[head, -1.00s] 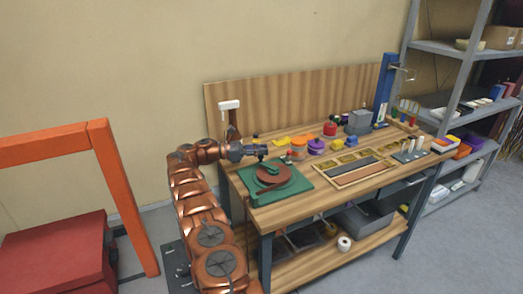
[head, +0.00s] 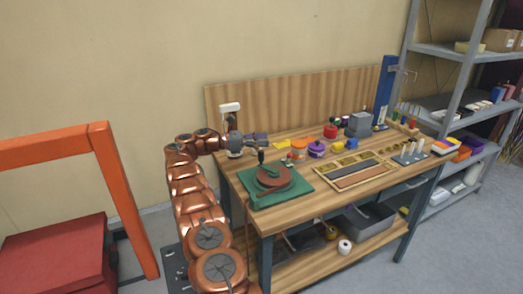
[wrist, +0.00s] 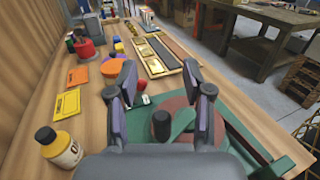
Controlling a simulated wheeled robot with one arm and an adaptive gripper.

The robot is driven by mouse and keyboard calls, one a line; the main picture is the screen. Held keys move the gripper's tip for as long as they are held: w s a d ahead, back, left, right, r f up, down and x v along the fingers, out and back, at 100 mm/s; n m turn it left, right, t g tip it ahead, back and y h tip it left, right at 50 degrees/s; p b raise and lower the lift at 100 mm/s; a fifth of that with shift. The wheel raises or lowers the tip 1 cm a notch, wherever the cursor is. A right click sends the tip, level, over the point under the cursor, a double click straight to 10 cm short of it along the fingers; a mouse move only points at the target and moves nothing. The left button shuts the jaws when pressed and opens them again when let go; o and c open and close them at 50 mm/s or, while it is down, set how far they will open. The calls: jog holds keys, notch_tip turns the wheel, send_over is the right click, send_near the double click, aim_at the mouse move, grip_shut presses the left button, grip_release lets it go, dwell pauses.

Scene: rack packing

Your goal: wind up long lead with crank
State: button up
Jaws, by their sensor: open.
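The winder is a green base plate (head: 290,196) with a round brown-red reel (head: 275,181) at the near left of the bench. Its crank has a dark upright knob (head: 261,156), which also shows in the wrist view (wrist: 162,126), with a green crank arm (wrist: 183,121) across the reel (wrist: 207,127). My gripper (head: 262,138) is open above the far side of the reel. In the wrist view, my gripper's fingers (wrist: 160,80) are spread wide, with the knob appearing between them near the palm. I cannot tell whether they touch it. I cannot make out the lead's loose end.
A wooden tray (head: 352,168) lies to the right. The bench front is clear.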

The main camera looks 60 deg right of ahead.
jog(key=shift+r, duration=2.25)
